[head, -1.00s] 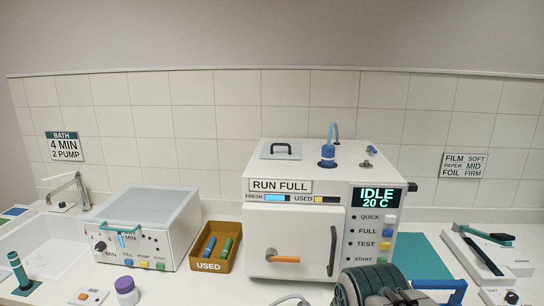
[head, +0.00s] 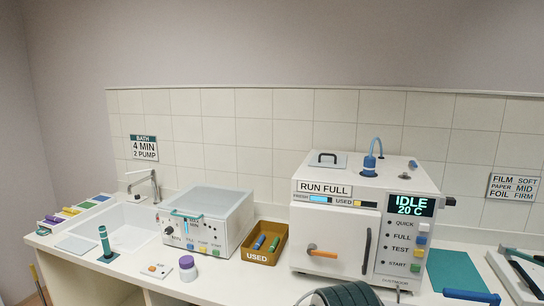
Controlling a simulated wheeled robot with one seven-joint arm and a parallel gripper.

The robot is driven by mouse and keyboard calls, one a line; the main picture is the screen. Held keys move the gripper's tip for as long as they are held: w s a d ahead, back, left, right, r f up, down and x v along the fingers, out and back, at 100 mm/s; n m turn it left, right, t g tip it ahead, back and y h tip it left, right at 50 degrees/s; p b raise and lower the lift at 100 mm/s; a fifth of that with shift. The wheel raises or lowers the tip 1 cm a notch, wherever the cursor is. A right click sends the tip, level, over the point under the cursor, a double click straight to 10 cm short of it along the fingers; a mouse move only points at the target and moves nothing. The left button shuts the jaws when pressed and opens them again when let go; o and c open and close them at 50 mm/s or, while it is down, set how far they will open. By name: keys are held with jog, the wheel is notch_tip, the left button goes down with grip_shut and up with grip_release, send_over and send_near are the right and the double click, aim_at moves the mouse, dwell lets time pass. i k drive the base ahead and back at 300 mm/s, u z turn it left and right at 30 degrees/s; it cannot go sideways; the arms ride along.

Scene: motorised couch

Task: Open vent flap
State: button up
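A white steriliser (head: 385,243) stands on the counter at right, its display reading IDLE 20 C. No part is labelled as a vent flap. On its top are a light grey plate with a dark handle (head: 327,158), lying flat, a blue fitting with a curved hose (head: 370,160) and a small knob (head: 412,164). Its front door (head: 340,232) looks shut, with an orange-tipped lever (head: 323,253) and a dark vertical handle (head: 367,250). I see no gripper fingers. A dark ribbed rounded shape (head: 345,295) at the bottom edge hides part of the counter before the steriliser.
Left of the steriliser are a brown USED tray (head: 262,258), a white bath unit (head: 208,222), a purple-lidded jar (head: 187,270) and a sink (head: 125,225). A teal mat (head: 455,272) and a blue bar-shaped object (head: 472,297) are at right.

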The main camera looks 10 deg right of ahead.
aim_at(329, 155)
jog(key=u, duration=1.2)
jog(key=i, duration=1.15)
jog(key=z, duration=1.35)
